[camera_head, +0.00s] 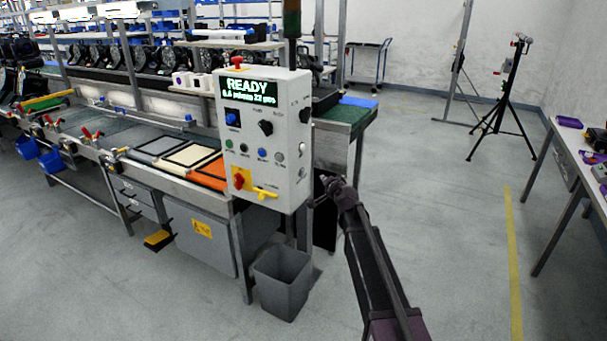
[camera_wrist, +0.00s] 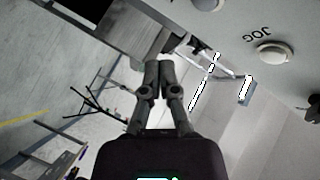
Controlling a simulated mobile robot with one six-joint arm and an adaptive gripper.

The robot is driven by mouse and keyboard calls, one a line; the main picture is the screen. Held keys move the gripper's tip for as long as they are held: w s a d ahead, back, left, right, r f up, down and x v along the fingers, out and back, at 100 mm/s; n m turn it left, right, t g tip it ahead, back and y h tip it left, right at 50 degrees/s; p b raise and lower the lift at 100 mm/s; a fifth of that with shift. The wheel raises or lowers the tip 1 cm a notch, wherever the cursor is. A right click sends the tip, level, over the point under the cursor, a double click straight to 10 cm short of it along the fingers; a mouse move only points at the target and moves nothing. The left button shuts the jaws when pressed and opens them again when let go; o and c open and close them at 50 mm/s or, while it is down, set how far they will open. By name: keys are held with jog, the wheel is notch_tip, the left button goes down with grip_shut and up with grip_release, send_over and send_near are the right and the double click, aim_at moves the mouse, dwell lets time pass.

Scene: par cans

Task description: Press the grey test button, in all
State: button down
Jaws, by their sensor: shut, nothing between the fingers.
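The white control box (camera_head: 285,120) stands at the line's near end, its lit display (camera_head: 249,91) reading READY. A row of small round buttons crosses its front, with a pale grey button (camera_head: 279,156) at the right end. I cannot read its label there. My gripper (camera_head: 328,181) is just right of the box's lower right edge, apart from the buttons. In the wrist view my gripper's fingers (camera_wrist: 159,66) are shut together and empty. A pale grey button (camera_wrist: 272,53) beside the word JOG and part of another round button (camera_wrist: 207,3) show on the panel there.
A red knob on a yellow plate (camera_head: 240,179) and a yellow handle (camera_head: 265,192) sit low on the box. A grey bin (camera_head: 283,285) stands below. A tripod (camera_head: 503,100) and a table (camera_head: 575,160) are at right. The floor between is clear.

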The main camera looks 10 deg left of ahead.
jog(key=shift+w+a, duration=0.3)
jog(key=shift+a, duration=0.55)
jog(key=shift+w+a, duration=0.35)
jog(key=shift+a, duration=0.45)
jog(key=shift+w+a, duration=0.3)
jog(key=shift+a, duration=0.55)
jog(key=shift+w+a, duration=0.25)
jog(key=shift+a, duration=0.5)
dwell(0.8)
jog(key=shift+d, duration=0.1)
jog(key=shift+s+d, duration=0.3)
jog(key=shift+d, duration=0.35)
jog(key=shift+d, duration=0.1)
dwell(0.4)
jog(key=shift+s+d, duration=0.3)
jog(key=shift+d, duration=0.45)
jog(key=shift+s+d, duration=0.25)
jog(key=shift+d, duration=0.5)
jog(key=shift+s+d, duration=0.3)
jog(key=shift+d, duration=0.45)
